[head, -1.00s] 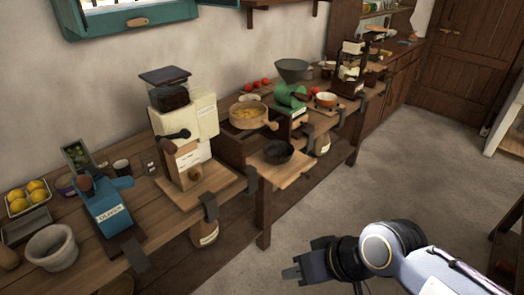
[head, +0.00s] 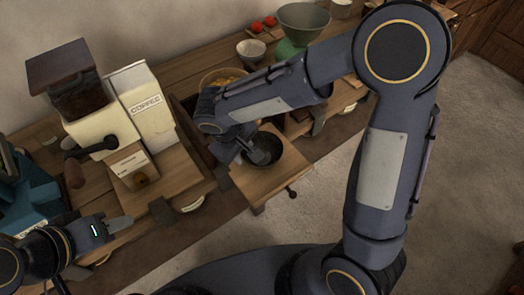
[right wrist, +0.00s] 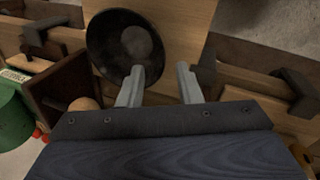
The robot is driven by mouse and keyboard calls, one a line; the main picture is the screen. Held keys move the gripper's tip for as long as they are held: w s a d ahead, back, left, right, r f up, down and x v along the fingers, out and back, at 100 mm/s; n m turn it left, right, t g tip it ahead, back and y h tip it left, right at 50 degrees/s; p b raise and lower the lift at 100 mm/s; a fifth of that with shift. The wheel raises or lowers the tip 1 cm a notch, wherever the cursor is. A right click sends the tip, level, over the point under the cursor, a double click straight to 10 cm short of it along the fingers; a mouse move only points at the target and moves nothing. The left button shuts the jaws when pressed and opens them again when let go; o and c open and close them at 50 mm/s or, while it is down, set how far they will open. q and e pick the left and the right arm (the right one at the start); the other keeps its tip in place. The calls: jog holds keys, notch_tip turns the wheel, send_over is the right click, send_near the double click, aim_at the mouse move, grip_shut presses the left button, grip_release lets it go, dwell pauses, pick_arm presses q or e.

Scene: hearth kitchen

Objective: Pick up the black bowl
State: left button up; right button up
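The black bowl (head: 275,153) sits on a pull-out wooden board (head: 262,188) at the front of the bench. My right gripper (head: 256,153) is over the bowl, with its arm reaching across from the right. In the right wrist view, the bowl (right wrist: 112,35) is at the upper left. My right gripper (right wrist: 161,84) is open there; one finger overlaps the bowl's inside and the other is outside its rim. I cannot tell whether either touches it. My left gripper (head: 118,224) is at the lower left, away from the bowl; its finger gap cannot be made out.
A cream coffee grinder (head: 98,130) stands left of the board. A wooden pan with yellow contents (head: 222,75) is behind my right forearm. A green mill with a wide hopper (head: 303,20) and a small pale bowl (head: 251,52) stand further back. Open floor lies at the right.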

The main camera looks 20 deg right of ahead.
aim_at(247, 161)
jog(key=shift+x, duration=1)
jog(key=p+x, duration=0.1)
jog(key=x, duration=0.4)
jog(key=shift+a, duration=0.2)
jog(key=shift+c, duration=0.4)
grip_shut()
